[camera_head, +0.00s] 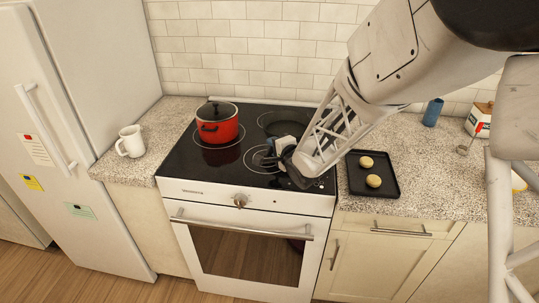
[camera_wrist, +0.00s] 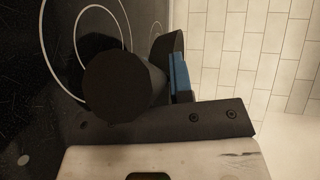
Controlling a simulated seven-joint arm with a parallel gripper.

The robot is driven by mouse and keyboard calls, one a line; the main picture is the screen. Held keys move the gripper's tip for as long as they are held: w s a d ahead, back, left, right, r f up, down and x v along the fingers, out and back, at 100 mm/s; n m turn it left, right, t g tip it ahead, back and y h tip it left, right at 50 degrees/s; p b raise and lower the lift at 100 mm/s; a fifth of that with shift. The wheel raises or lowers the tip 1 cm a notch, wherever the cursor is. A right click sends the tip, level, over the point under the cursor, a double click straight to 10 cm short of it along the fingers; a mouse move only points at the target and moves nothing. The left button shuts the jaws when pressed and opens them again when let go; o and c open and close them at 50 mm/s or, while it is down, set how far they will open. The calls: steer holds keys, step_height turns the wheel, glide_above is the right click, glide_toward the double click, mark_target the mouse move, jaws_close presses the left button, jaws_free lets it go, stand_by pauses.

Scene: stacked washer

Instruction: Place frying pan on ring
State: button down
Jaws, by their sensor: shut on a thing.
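The black frying pan (camera_head: 275,125) shows at the back right of the cooktop, partly hidden behind my arm and gripper. My gripper (camera_head: 284,147) is at the right side of the cooktop, shut on the pan's handle. In the wrist view the round dark end of the handle (camera_wrist: 122,88) fills the middle, beside a blue finger pad (camera_wrist: 180,75). A ring (camera_head: 258,158) at the front right of the cooktop is bare where it shows. Part of it is hidden by my gripper. I cannot tell whether the pan touches the glass.
A red pot (camera_head: 217,126) with a lid stands on the cooktop's left side. A black tray (camera_head: 389,186) with two round buns lies right of the stove. A white mug (camera_head: 131,141) stands left of it. A tiled wall (camera_head: 245,50) rises behind.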

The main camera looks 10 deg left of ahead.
steer(key=s+a+m+t+h, duration=0.1)
steer(key=s+a+m+h, duration=0.2)
steer(key=s, duration=0.6)
steer(key=s+a+m+t+h, duration=0.2)
steer(key=s+h, duration=0.4)
steer(key=s, duration=0.3)
steer(key=shift+s+a+m+h, duration=0.15)
steer(key=shift+a+m+h, duration=0.3)
steer(key=shift+m, duration=0.95)
steer(key=shift+a, duration=0.15)
steer(key=w+a, duration=0.3)
steer(key=w, duration=0.1)
steer(key=w+a+f, duration=0.1)
steer(key=w+a, duration=0.1)
steer(key=w, duration=0.3)
steer(key=w+a, duration=0.3)
steer(key=w, duration=0.1)
steer(key=shift+w+a+f, duration=0.2)
steer(key=shift+w+a, duration=0.05)
steer(key=shift+a, duration=0.1)
